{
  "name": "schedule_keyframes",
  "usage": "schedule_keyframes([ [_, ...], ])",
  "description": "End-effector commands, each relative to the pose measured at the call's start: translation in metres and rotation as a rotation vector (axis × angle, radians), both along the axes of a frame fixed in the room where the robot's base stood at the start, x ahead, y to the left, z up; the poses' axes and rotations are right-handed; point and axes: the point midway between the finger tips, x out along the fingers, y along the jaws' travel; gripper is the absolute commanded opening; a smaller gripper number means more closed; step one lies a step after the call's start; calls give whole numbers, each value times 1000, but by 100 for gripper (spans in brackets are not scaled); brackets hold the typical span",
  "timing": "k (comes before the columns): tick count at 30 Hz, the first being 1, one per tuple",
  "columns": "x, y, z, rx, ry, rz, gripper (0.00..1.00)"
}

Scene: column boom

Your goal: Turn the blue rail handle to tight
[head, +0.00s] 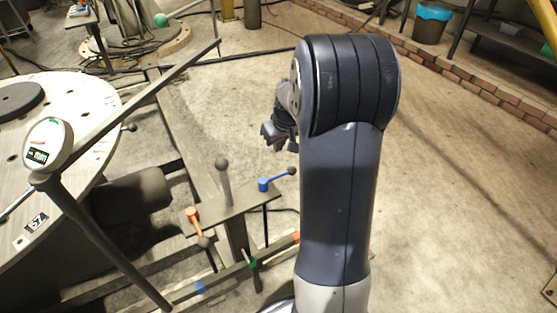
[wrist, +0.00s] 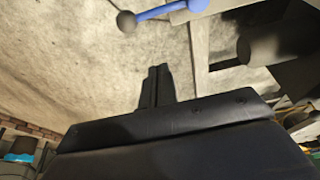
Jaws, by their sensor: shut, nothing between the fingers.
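The blue rail handle (head: 272,182) is a short blue lever with a dark ball knob, on the right end of a grey plate in the head view. Its lever points right and slightly up. In the wrist view the blue lever (wrist: 160,11) and its knob show at the top edge; its hub is partly cut off. My gripper (head: 270,132) is above and apart from the handle in the head view, partly hidden by my arm. In the wrist view my gripper (wrist: 157,72) has its fingers together, with nothing between them.
An orange handle (head: 194,216) sits on the plate's left end, and a grey knobbed lever (head: 224,168) stands between. A green handle (head: 251,262) is lower down. A round table (head: 85,105) and a slanted pole with a gauge (head: 47,145) stand left. Open floor lies right.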

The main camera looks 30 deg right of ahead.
Motion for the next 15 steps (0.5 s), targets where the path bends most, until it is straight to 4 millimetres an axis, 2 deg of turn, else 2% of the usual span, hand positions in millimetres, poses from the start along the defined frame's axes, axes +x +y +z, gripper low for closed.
schedule_keyframes([
  [8, 1, 1, -3, 0, 1, 0, 0],
  [11, 3, 1, -13, 1, 1, 0, 0],
  [15, 10, 1, -38, 2, 4, 1, 0],
])
